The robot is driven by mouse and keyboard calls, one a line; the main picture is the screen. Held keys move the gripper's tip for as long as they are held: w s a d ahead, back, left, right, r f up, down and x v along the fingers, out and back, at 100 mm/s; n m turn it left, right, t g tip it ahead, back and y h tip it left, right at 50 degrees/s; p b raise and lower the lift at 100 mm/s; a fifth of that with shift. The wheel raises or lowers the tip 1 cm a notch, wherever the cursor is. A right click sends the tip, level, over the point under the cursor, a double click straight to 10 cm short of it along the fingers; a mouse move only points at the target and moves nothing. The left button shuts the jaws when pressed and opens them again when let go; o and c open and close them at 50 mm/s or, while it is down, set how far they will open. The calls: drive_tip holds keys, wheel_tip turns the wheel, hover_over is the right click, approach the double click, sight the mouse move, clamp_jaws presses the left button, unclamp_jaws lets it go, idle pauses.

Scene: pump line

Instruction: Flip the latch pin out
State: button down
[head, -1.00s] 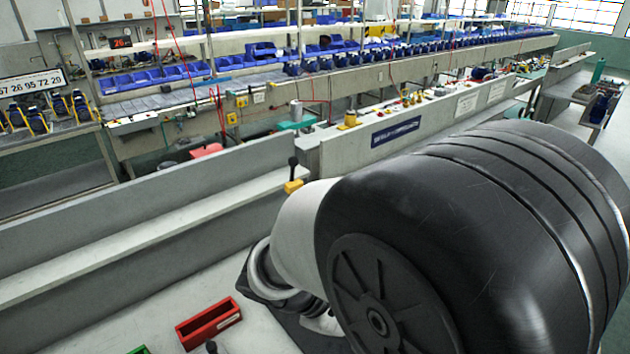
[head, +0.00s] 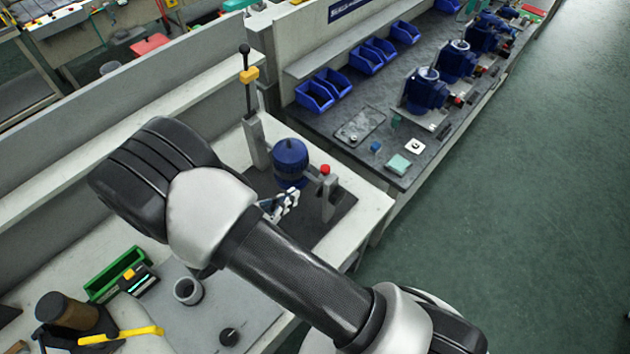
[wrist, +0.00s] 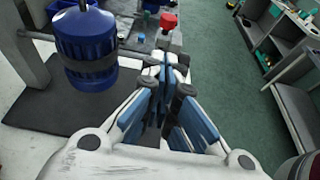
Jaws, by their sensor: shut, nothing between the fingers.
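A red knob (head: 325,169), which I take to be the head of the latch pin, sits on top of a grey post (head: 327,200) right of a blue pump body (head: 290,160). In the wrist view the red knob (wrist: 168,20) is just beyond my fingertips, and the blue body (wrist: 86,45) is to their left. My gripper (head: 290,199) is low in front of the blue body, left of the post. In the wrist view its blue-padded fingers (wrist: 164,72) are shut with nothing between them. They hide the lower post, and contact with it cannot be told.
A tall black-knobbed lever (head: 246,70) with a yellow block stands behind the blue body. A green tray (head: 117,272), a grey ring (head: 188,290) and a yellow-handled tool (head: 120,335) lie at the lower left. Blue bins (head: 314,95) line the neighbouring bench. The floor at right is clear.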

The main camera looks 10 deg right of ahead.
sight(325, 171)
drive_tip(key=x, duration=1)
idle(0.3)
wheel_tip(325, 171, up, 2)
drive_tip(key=shift+r, duration=0.15)
idle(0.3)
